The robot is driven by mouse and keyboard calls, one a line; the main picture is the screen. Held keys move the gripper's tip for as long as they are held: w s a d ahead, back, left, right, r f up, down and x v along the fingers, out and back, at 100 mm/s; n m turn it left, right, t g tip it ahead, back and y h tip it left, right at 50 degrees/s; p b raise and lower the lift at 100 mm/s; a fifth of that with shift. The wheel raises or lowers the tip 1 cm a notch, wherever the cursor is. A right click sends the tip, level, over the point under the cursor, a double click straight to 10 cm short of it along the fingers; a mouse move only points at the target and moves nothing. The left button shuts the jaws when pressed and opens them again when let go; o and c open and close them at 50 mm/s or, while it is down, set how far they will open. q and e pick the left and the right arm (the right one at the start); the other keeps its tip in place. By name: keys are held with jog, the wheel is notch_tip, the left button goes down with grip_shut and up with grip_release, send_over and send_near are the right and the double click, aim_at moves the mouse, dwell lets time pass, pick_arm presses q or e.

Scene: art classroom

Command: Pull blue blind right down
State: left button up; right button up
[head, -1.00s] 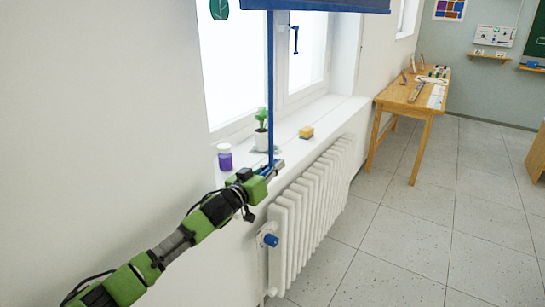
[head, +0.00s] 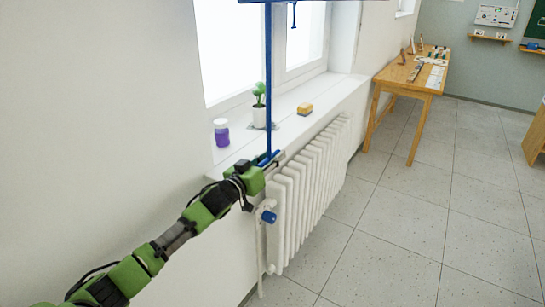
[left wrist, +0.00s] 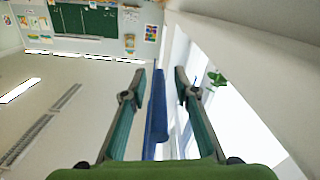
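The blue blind (head: 300,1) shows only as a thin strip at the top edge of the head view. A long blue cord (head: 268,80) hangs from it, in front of the window, down to my left gripper (head: 272,160). That gripper is low by the front edge of the windowsill, above the radiator's near end. In the left wrist view its two fingers (left wrist: 160,85) stand apart. A blue strip (left wrist: 156,110), seemingly the cord, lies between them with visible space on both sides. The cord's lower end is partly hidden by the gripper. My right gripper is not in view.
The windowsill (head: 325,95) holds a purple jar (head: 221,138), a potted plant (head: 258,115) and a yellow sponge (head: 305,109). A white radiator (head: 305,190) with a blue knob (head: 268,217) stands below. A wooden table (head: 405,90) is farther back. The floor to the right is open.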

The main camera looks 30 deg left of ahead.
aim_at(263, 164)
pick_arm(q)
jog(key=shift+s, duration=0.1)
jog(key=s, duration=1.1)
jog(key=shift+s+a, duration=0.35)
jog(key=shift+a, duration=0.1)
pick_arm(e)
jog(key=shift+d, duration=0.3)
